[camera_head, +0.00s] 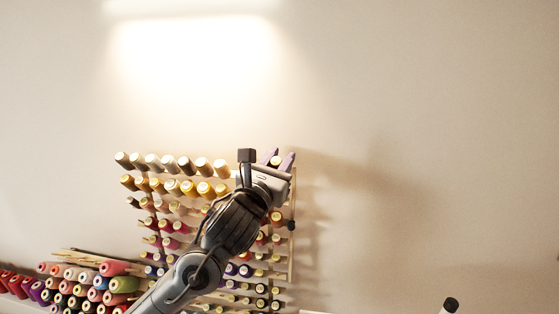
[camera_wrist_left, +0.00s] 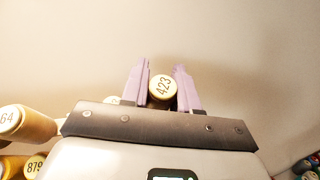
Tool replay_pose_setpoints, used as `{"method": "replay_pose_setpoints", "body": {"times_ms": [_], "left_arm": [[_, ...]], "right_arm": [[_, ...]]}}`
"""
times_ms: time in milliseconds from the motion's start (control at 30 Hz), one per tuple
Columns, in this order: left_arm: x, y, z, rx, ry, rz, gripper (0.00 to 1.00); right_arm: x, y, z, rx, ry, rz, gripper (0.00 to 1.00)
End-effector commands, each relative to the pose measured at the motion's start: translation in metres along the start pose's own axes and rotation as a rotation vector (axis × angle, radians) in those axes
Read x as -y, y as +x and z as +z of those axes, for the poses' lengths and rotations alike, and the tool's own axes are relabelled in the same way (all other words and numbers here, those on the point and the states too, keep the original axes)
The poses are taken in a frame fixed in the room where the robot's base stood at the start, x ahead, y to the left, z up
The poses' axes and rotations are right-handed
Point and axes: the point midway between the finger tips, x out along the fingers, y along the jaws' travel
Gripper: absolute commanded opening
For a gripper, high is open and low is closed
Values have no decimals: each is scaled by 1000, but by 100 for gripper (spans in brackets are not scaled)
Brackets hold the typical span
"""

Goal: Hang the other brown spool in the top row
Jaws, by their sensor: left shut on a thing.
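My left gripper (camera_head: 279,160) is at the top right end of the thread rack (camera_head: 292,255), its two purple fingers pointing up and away. It is shut on a spool with a pale yellow end marked 423 (camera_wrist_left: 162,87), which sits between the fingers in the left wrist view (camera_wrist_left: 161,82). In the head view this spool's end (camera_head: 275,161) shows small between the fingers. The rack's top row holds several spools (camera_head: 168,162) to the left of the gripper. I cannot tell whether the held spool touches a peg. My right gripper is not in view.
Lower rack rows hold yellow, pink and darker spools (camera_head: 173,186), partly hidden by my left arm. Spools marked 64 (camera_wrist_left: 25,124) and 879 (camera_wrist_left: 33,167) are left of the gripper in the wrist view. More large spools (camera_head: 88,285) lie lower left. The wall right of the rack is bare.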

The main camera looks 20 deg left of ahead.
Motion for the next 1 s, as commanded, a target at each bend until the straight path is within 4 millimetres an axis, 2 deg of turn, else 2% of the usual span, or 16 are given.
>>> {"method": "replay_pose_setpoints", "body": {"times_ms": [600, 633, 800, 1000], "left_arm": [[0, 7, -18, 1, 0, 0, 1], [0, 7, -17, 1, 0, 0, 32], [0, 7, -17, 1, 0, -1, 58], [1, 3, -18, 1, 2, -2, 59]], "right_arm": [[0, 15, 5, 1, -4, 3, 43], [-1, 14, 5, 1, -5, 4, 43], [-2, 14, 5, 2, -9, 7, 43], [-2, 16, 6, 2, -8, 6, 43]]}}
